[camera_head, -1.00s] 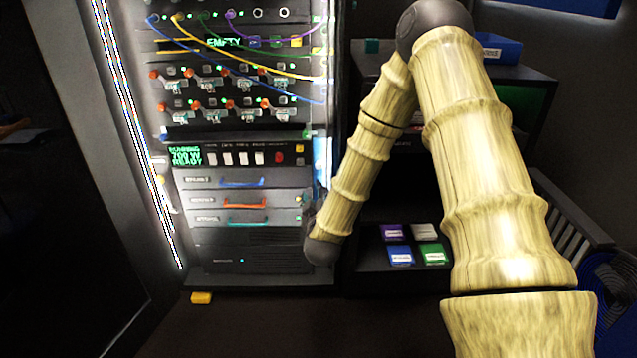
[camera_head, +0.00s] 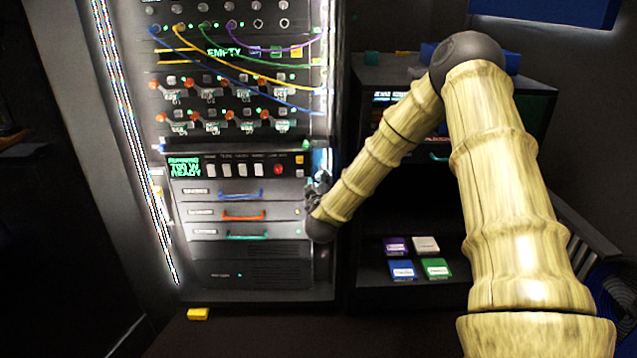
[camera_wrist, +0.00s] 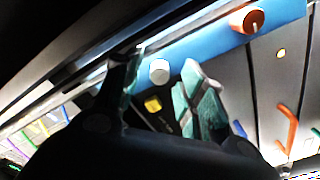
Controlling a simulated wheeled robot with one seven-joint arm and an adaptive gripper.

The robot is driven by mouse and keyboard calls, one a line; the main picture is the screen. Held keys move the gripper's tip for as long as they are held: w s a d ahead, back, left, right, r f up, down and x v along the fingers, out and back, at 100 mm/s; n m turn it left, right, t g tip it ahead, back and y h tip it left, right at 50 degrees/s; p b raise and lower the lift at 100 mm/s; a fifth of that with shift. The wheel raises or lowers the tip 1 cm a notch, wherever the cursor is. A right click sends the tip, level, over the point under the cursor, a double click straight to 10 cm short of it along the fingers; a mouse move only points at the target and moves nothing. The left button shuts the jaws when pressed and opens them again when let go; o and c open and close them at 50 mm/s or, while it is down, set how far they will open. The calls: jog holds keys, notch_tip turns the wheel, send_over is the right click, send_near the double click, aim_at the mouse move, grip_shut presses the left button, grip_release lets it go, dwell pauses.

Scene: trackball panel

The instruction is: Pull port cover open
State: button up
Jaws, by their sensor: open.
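My gripper (camera_head: 318,190) is at the right edge of the rack, beside the drawers and small in the head view. In the wrist view my gripper (camera_wrist: 162,66) has its two fingers spread apart, with nothing held between them. A pale round knob (camera_wrist: 159,71) on a blue strip (camera_wrist: 205,45) shows between the fingers. An orange knob (camera_wrist: 247,19) sits farther along the same strip. I cannot tell for sure which part is the port cover. Contact between the fingers and the panel cannot be told.
The rack has drawers with blue (camera_head: 240,195), orange (camera_head: 243,216) and teal (camera_head: 248,236) handles beside my gripper. Cables (camera_head: 240,75) hang across the upper rack. A shelf (camera_head: 440,290) with several coloured cartridges stands to the right.

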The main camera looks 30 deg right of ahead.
jog(key=shift+w+d, duration=0.25)
jog(key=shift+w, duration=0.15)
grip_shut()
